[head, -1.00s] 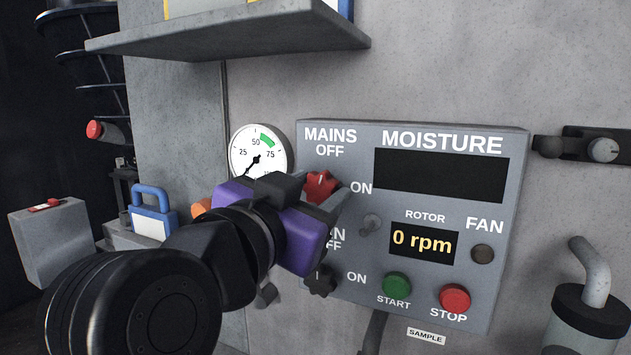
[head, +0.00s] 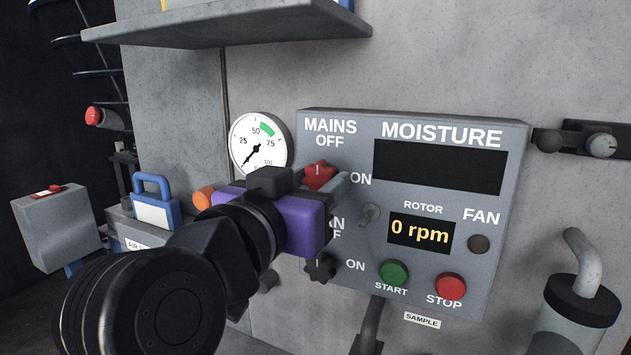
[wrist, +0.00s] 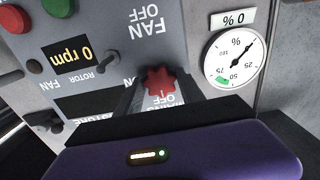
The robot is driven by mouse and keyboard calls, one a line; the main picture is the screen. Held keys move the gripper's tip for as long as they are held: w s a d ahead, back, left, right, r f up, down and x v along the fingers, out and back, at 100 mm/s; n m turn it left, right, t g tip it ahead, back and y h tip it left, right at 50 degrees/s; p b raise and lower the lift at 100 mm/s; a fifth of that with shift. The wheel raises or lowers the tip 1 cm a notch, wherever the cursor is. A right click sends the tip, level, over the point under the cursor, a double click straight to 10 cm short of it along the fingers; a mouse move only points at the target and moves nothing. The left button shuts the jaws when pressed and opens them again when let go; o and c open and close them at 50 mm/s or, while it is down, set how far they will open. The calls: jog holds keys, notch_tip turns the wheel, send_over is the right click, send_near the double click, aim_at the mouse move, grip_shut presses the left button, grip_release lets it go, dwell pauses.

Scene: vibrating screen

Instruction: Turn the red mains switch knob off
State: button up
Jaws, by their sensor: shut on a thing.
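The red mains knob (head: 319,175) is a lobed dial at the upper left of the grey control panel, under the label MAINS OFF. In the wrist view the knob (wrist: 160,82) sits between the two grey fingers, with its pale mark on the side towards the upside-down OFF lettering. My gripper (head: 325,184), with a purple body, is shut on the knob, one finger on each side. It partly hides the knob and the fan label in the head view.
The dark fan knob (head: 320,268) is just below my gripper. A small grey toggle (head: 370,214), the green START button (head: 393,272) and the red STOP button (head: 450,286) are to the right. A round gauge (head: 259,144) is close at the left, and a shelf (head: 230,30) overhangs above.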

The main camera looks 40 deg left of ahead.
jog(key=o, duration=1.3)
jog(key=shift+s, duration=0.1)
jog(key=b+v, duration=0.2)
jog(key=v, duration=0.5)
jog(key=shift+s, duration=0.35)
